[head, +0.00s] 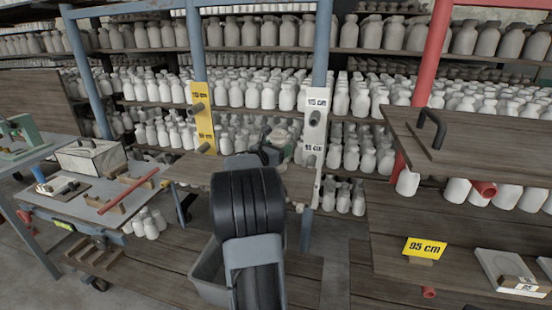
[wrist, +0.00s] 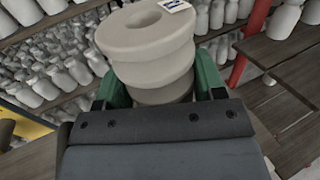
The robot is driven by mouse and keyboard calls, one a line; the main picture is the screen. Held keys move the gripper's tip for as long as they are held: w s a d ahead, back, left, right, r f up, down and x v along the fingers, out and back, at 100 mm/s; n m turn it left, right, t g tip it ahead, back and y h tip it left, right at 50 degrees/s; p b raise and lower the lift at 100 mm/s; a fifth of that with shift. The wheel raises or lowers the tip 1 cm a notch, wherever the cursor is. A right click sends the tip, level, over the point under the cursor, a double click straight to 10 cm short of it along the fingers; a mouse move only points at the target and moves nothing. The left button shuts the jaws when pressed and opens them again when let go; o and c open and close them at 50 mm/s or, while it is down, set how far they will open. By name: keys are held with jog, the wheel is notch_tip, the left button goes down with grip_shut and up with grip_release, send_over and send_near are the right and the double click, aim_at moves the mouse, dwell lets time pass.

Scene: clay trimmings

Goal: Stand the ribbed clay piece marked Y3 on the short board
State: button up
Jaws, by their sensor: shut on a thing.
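A pale grey ribbed clay piece (wrist: 155,62), round with a hole in its top face, is held between the green fingers of my gripper (wrist: 160,82) in the wrist view. A small white label on its top is too small to read. In the head view my dark arm hides most of the gripper (head: 278,145), which is above or near a wooden board (head: 195,172) between a yellow post and a white post. I cannot tell for sure whether this is the short board, or how far the piece is above it.
The yellow post (head: 203,125) and white post (head: 315,125) carry pegs and height marks. A wooden board with a black handle (head: 431,128) is at right, above a yellow 95 cm sign (head: 424,248). A workbench (head: 70,205) is at left, and a grey bin (head: 208,275) is below.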

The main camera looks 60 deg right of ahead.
jog(key=shift+w+f, duration=0.15)
jog(key=shift+w, duration=0.1)
jog(key=f, duration=0.3)
jog(key=shift+w+d, duration=0.1)
jog(key=shift+w, duration=0.15)
jog(key=shift+f, duration=0.35)
jog(key=o, duration=1.3)
jog(key=shift+f, duration=0.15)
